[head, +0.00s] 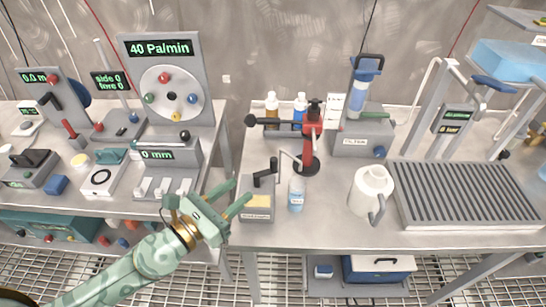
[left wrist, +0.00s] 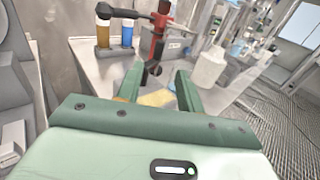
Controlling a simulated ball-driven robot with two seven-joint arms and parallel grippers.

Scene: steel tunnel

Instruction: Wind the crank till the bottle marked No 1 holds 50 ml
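My left gripper (head: 234,191) is open and empty, with its fingers apart. It is just left of a small grey box (head: 257,213) with a yellow panel and a dark crank-like handle (head: 265,173) on top. In the left wrist view, the yellow panel (left wrist: 157,98) shows between my open fingers (left wrist: 158,84). A small clear bottle (head: 296,194) with a pale blue label stands just right of the box, under a thin spout. Its marking and liquid level are too small to read. My right gripper is not in view.
A red and black stand (head: 311,140) rises behind the bottle, with amber (head: 271,111) and blue (head: 299,112) bottles behind it. A white jug (head: 371,188) and a ribbed tray (head: 462,195) stand to the right. A gap separates the left bench from this table.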

